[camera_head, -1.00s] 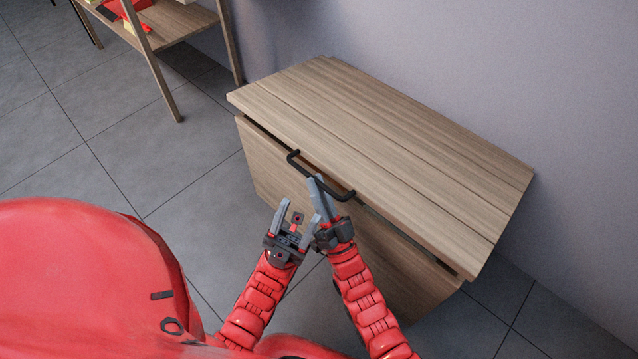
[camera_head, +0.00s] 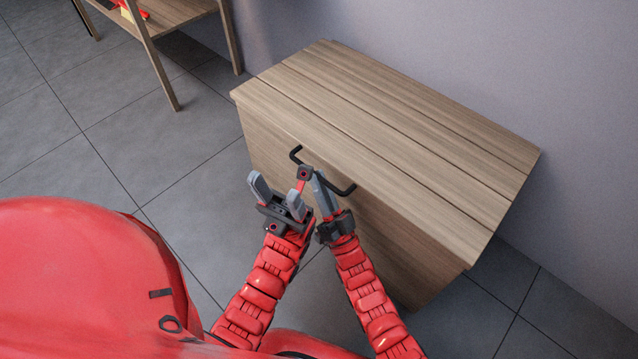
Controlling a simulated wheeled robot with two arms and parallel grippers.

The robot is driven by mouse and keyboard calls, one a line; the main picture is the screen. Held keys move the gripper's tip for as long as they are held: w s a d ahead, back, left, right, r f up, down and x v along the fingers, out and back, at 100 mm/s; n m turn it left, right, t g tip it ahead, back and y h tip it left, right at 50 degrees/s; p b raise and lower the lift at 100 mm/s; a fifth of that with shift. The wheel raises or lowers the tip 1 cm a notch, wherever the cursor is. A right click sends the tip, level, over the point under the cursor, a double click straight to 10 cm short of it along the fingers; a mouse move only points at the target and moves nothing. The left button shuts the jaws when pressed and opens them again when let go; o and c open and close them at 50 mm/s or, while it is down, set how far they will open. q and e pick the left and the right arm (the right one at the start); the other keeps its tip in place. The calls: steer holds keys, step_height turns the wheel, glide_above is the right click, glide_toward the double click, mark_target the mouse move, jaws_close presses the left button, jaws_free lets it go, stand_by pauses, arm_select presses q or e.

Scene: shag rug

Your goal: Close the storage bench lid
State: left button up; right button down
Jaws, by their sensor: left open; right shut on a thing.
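The wooden storage bench (camera_head: 290,150) stands against the wall. Its plank lid (camera_head: 400,130) lies down on the box, and I see no dark gap along the front edge. A black bar handle (camera_head: 342,190) sits at the lid's front edge. My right gripper (camera_head: 312,178) is shut on the handle near its middle, its fingers hiding part of it. My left gripper (camera_head: 278,192) is open and empty, just left of the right gripper and in front of the bench's front face.
A wooden shelf unit (camera_head: 165,15) with a red item (camera_head: 137,13) stands at the upper left. The grey wall (camera_head: 530,70) is close behind the bench. Grey tiled floor (camera_head: 110,170) is clear to the left.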

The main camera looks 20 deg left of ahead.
steer(key=shift+w+f+h, duration=0.1)
steer(key=shift+f+h, duration=0.2)
steer(key=shift+f, duration=0.25)
steer(key=c, duration=1.1)
jaws_free()
steer(key=shift+c, duration=0.2)
steer(key=shift+o, duration=1.3)
steer(key=shift+r, duration=0.1)
steer(key=shift+d, duration=0.1)
